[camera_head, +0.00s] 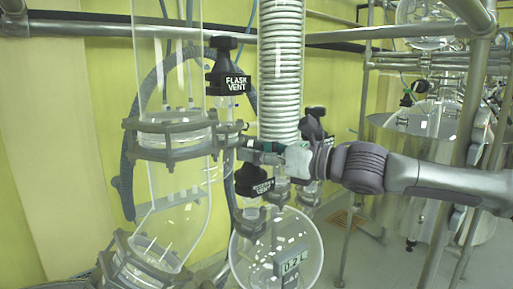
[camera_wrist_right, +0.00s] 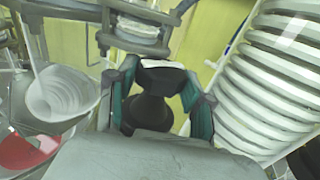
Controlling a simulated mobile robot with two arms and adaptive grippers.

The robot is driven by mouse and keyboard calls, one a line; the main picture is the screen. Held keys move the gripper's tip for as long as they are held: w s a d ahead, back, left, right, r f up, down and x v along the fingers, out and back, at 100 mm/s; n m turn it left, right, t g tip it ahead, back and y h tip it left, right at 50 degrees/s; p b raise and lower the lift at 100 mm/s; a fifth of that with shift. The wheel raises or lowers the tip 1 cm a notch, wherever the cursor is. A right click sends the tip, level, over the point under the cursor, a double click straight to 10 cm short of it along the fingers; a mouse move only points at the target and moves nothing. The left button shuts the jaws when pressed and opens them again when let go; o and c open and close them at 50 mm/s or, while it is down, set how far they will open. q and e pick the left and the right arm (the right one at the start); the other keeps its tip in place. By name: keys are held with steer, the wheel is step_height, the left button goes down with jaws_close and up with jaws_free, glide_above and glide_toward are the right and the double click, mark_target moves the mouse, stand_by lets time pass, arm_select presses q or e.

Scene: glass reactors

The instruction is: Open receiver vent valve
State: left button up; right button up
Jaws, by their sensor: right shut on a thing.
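The receiver vent valve (camera_head: 254,181) is black with white lettering and sits above the round glass receiver in the head view. My right gripper (camera_head: 250,149) reaches in from the right, at the top of this valve, and hides part of it. In the right wrist view a black waisted knob (camera_wrist_right: 150,108) stands between the teal-lined fingers of the right gripper (camera_wrist_right: 160,100), which is shut on it. How far the valve is turned cannot be told.
The black flask vent valve (camera_head: 227,80) is just above and left. A coiled glass condenser (camera_head: 281,70) stands close behind the gripper. Metal pipes and a steel vessel (camera_head: 400,150) are at right.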

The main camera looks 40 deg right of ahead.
steer(key=shift+f, duration=0.1)
steer(key=o, duration=1.2)
steer(key=shift+w, duration=0.1)
steer(key=shift+c, duration=0.2)
arm_select(q)
steer(key=shift+a, duration=0.2)
steer(key=shift+f, duration=0.15)
arm_select(e)
steer(key=shift+a, duration=0.1)
